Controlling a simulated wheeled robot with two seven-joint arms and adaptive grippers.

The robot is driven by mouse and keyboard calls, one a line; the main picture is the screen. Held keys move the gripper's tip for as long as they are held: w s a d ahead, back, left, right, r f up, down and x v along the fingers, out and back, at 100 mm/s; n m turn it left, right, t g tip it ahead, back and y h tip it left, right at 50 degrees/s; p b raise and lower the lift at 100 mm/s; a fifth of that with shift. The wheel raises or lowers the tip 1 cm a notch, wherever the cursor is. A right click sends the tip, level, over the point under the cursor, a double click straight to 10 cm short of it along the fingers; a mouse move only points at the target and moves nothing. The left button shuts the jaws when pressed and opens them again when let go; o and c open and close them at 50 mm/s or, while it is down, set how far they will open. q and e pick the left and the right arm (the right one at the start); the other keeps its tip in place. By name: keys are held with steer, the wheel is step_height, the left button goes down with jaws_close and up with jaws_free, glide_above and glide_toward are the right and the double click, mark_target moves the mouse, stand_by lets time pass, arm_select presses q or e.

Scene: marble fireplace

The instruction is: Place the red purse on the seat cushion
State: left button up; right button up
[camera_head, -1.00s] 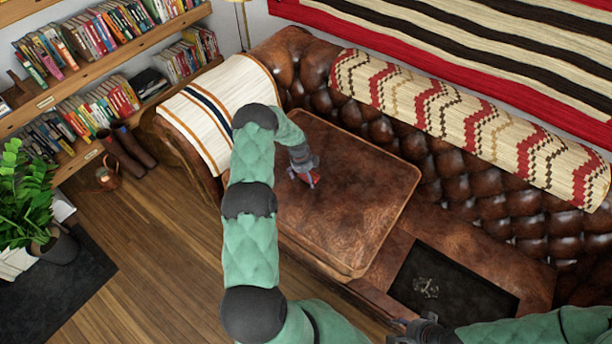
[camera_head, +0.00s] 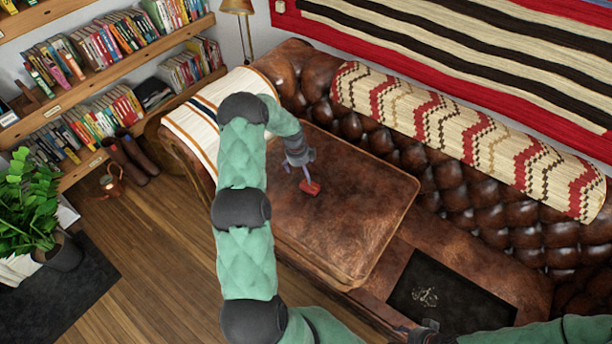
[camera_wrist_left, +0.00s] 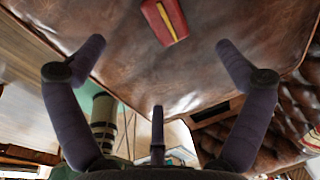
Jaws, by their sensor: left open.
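The small red purse (camera_head: 310,187), with a yellow stripe in the left wrist view (camera_wrist_left: 165,20), lies on the brown leather seat cushion (camera_head: 345,225) of the sofa. My left gripper (camera_head: 303,178) is just above and beside the purse in the head view. In the left wrist view the fingers of my left gripper (camera_wrist_left: 156,60) are spread wide with nothing between them, and the purse lies beyond their tips. My right gripper (camera_head: 425,335) is only partly seen at the bottom edge, and its fingers cannot be made out.
A black panel (camera_head: 450,293) lies on the sofa seat right of the cushion. A striped throw (camera_head: 190,125) covers the left armrest, and a patterned roll (camera_head: 465,140) lies along the backrest. Bookshelves (camera_head: 105,60) and a plant (camera_head: 30,210) stand at left.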

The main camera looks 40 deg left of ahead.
arm_select(q)
steer(key=s+d+f+n, duration=0.2)
steer(key=d+n, duration=0.1)
steer(key=d, duration=0.5)
steer(key=s+d+f+n+h, duration=0.1)
steer(key=d+f+n, duration=0.1)
steer(key=d, duration=0.7)
steer(key=s+d+f+n+h, duration=0.1)
steer(key=d+n, duration=0.3)
steer(key=d, duration=0.4)
steer(key=shift+s+d+f, duration=0.4)
steer(key=shift+s+f, duration=0.4)
steer(key=shift+f, duration=0.05)
steer(key=s+d+n+g+h, duration=0.1)
steer(key=s+d+n, duration=0.9)
steer(key=s+d, duration=0.5)
steer(key=shift+s+d+r, duration=0.15)
steer(key=shift+s+r, duration=0.3)
steer(key=shift+s, duration=0.25)
